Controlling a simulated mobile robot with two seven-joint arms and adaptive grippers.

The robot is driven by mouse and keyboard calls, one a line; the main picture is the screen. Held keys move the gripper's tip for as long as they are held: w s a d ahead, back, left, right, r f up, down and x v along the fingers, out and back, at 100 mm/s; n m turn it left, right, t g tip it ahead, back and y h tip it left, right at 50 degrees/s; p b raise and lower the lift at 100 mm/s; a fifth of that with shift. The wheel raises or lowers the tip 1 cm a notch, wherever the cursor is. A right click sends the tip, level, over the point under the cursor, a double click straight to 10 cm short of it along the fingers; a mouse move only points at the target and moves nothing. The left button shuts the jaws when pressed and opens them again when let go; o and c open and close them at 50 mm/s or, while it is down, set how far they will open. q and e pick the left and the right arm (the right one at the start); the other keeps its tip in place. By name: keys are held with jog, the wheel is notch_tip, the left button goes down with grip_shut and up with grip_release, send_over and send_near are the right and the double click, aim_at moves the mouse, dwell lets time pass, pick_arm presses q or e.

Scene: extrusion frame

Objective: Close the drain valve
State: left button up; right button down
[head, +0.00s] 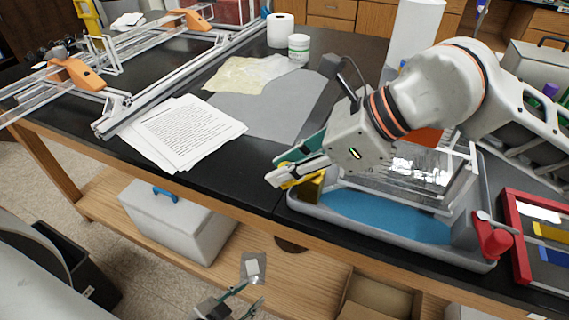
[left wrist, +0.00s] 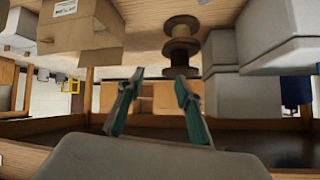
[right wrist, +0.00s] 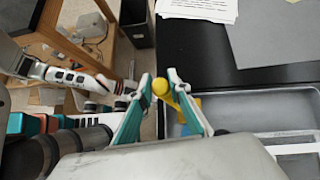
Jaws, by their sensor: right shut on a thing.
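A yellow valve handle (head: 308,187) sits at the near left corner of a grey tray (head: 375,232) with a blue floor. My right gripper (head: 279,171) is at this corner, its fingers shut on the yellow handle. In the right wrist view the handle's round yellow end (right wrist: 160,87) shows between the fingertips, with more yellow behind the right finger. The fingers hide part of the handle. My left gripper (head: 253,292) is low, in front of the bench and below its top. In the left wrist view its fingers (left wrist: 160,78) are apart and empty.
A red fitting (head: 492,238) is on the tray's right end, beside a red-edged case (head: 520,235). Papers (head: 184,130) and an extrusion frame (head: 180,80) lie left on the black bench. A lidded grey box (head: 178,220) stands on the lower shelf.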

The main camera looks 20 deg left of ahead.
jog(key=shift+w+a+r+m+t+p, duration=0.15)
jog(key=shift+r+m+t+p, duration=0.05)
jog(key=shift+m+t+p, duration=0.2)
jog(key=shift+w+a+r+m+t+p, duration=0.15)
jog(key=shift+m+t+p, duration=0.15)
jog(key=shift+m+t, duration=0.15)
jog(key=w+m+t+h, duration=0.1)
jog(key=m+t, duration=0.1)
jog(key=m, duration=0.1)
jog(key=w+a+m+t+h, duration=0.1)
jog(key=m, duration=0.1)
jog(key=w+m+t, duration=0.1)
jog(key=m+t, duration=0.1)
jog(key=m, duration=0.1)
jog(key=shift+w+a+f+m+t+h+p, duration=0.15)
jog(key=shift+w+f+m+t+h+p, duration=0.15)
jog(key=shift+f+m+t+h, duration=0.1)
jog(key=c, duration=1.8)
grip_release()
jog(key=shift+c, duration=0.2)
